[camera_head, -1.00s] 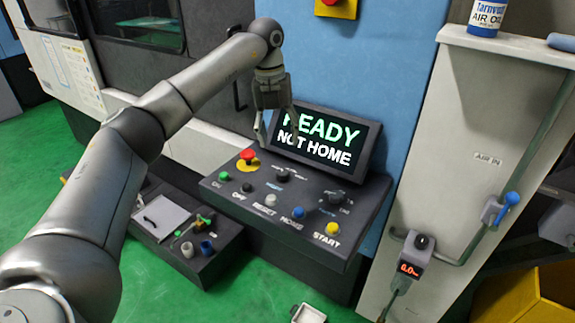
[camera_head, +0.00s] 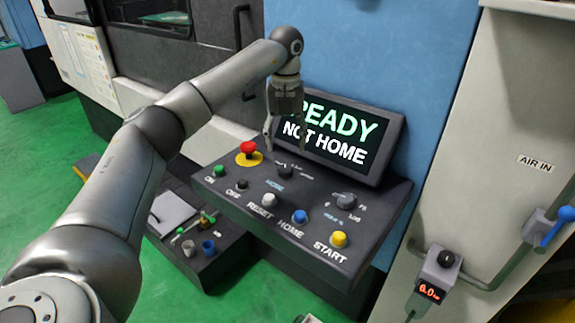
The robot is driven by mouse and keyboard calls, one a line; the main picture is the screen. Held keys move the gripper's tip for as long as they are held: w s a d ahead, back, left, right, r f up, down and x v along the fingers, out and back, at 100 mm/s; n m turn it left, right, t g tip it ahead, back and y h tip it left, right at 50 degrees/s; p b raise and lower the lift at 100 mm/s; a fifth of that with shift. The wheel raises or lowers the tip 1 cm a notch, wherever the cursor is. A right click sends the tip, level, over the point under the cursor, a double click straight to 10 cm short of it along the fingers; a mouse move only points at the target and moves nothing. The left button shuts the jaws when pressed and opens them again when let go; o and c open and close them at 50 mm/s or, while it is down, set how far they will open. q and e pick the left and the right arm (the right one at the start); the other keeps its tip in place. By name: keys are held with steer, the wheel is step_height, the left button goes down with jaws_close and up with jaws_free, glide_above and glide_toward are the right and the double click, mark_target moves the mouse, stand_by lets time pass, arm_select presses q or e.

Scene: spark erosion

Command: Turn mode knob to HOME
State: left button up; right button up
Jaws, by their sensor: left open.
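The sloped dark control panel (camera_head: 322,247) carries a black knob (camera_head: 290,171) near its back edge, with small blue lettering in front of it that seems to read MODE. Its pointer direction is too small to read. My left gripper (camera_head: 286,142) is open and empty, pointing down just above this knob, its two fingers apart in front of the screen. I cannot tell whether the fingers touch it. The screen (camera_head: 345,148) reads READY, NOT HOME; the gripper covers part of its left side. My right gripper is not in view.
A second black knob (camera_head: 347,202) sits to the right on the panel. A red emergency button (camera_head: 248,149) stands at the left. ON, OFF, RESET, HOME (camera_head: 299,216) and START (camera_head: 339,239) buttons line the front. A pressure readout (camera_head: 430,291) is at the lower right.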

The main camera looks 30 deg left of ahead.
mark_target(286, 168)
arm_select(q)
steer(key=f+p, duration=0.2)
steer(key=f, duration=0.6)
steer(key=shift+s+f, duration=0.1)
steer(key=shift+s, duration=0.1)
steer(key=c, duration=1.1)
steer(key=shift+o, duration=0.2)
